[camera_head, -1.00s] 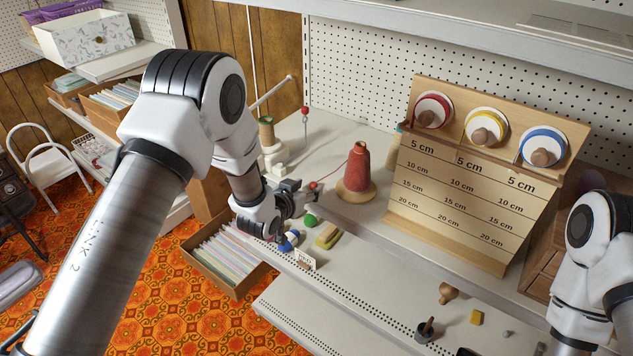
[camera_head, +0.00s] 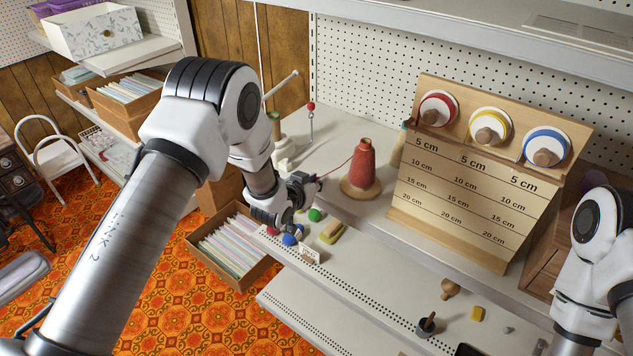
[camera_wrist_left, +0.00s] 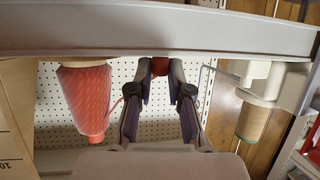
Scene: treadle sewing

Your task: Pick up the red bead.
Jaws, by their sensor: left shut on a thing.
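The red bead (camera_wrist_left: 160,66) shows between the fingertips of my left gripper (camera_wrist_left: 161,74) in the left wrist view, and the fingers are shut on it. In the head view my left gripper (camera_head: 312,184) is over the shelf's front part, left of the red thread cone (camera_head: 363,165), and hides the bead there. A red thread runs from the cone to the gripper. The cone also shows in the left wrist view (camera_wrist_left: 86,100), upside down. My right gripper is out of view; only part of my right arm shows at the right edge.
Green (camera_head: 315,215) and blue (camera_head: 290,239) balls and a yellow-topped block (camera_head: 331,232) lie below the gripper. A post with a red ball on top (camera_head: 310,106) stands behind. A wooden board with measures (camera_head: 470,190) stands right of the cone.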

